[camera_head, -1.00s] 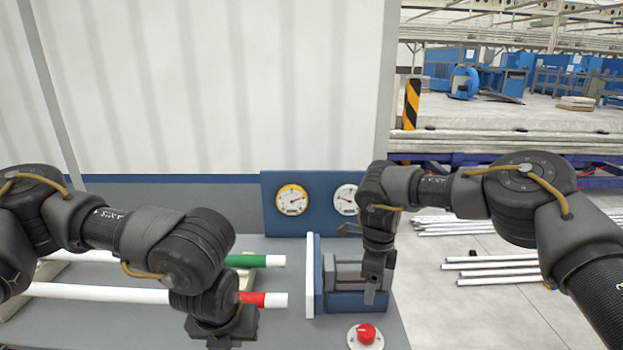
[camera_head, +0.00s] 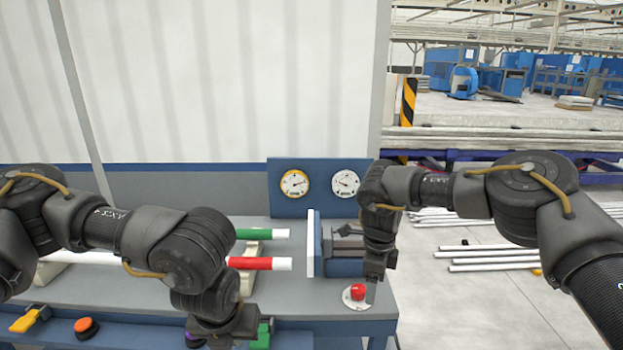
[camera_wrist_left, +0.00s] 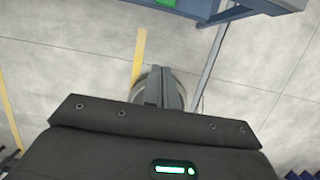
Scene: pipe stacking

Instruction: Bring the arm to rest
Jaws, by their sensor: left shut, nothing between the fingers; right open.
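My left arm (camera_head: 180,250) comes in from the left, bent downward, in front of the workbench (camera_head: 115,292). My left gripper (camera_wrist_left: 162,90) is shut and empty in the left wrist view, pointing at the floor. In the head view its tips are cut off at the bottom edge. My right arm (camera_head: 500,198) comes in from the right. My right gripper (camera_head: 373,275) hangs down near the bench's right end, beside the blue vise-like fixture (camera_head: 342,268); it is open and its fingers show only partly.
A green-ended pipe (camera_head: 262,234) and a red-ended pipe (camera_head: 260,264) lie on supports on the bench. A red knob (camera_head: 358,292) sits at its front right. An orange button (camera_head: 87,326) and yellow switch (camera_head: 28,319) are on the front. Several pipes (camera_head: 495,258) lie on the floor at right.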

